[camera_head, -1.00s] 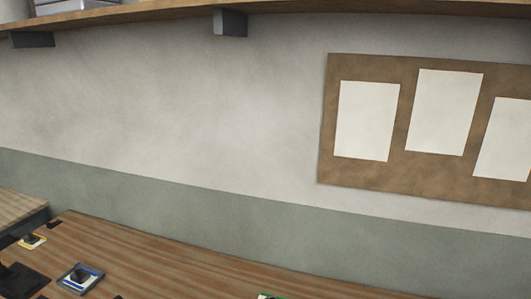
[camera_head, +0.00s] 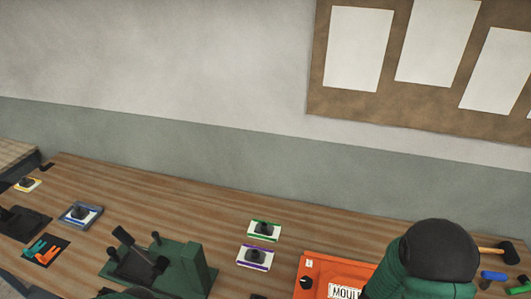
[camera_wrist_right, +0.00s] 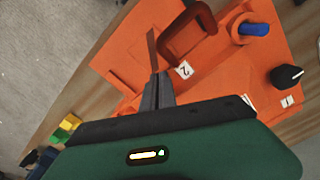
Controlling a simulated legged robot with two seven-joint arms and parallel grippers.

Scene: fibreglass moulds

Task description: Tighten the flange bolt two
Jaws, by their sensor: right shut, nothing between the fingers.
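An orange mould (camera_head: 325,263) sits at the lower right of the bench in the head view, with a white label reading "MOUL" and a black knob (camera_head: 306,282). In the right wrist view, the orange mould (camera_wrist_right: 125,62) shows a white tag marked 2 (camera_wrist_right: 184,70) near a dark red C-shaped part (camera_wrist_right: 188,30). A black knob (camera_wrist_right: 286,76) lies to its right. I cannot tell which part is flange bolt two. My right gripper (camera_wrist_right: 158,78) is shut and empty, its tips over the mould left of the tag. Contact is unclear. My left gripper is out of view.
A green fixture (camera_head: 196,272) stands left of the mould. Pads with green (camera_head: 264,231) and purple (camera_head: 255,256) edges lie between them. A wooden-handled hammer (camera_head: 495,250) and a blue item (camera_head: 494,276) lie right. My right arm hides part of the mould.

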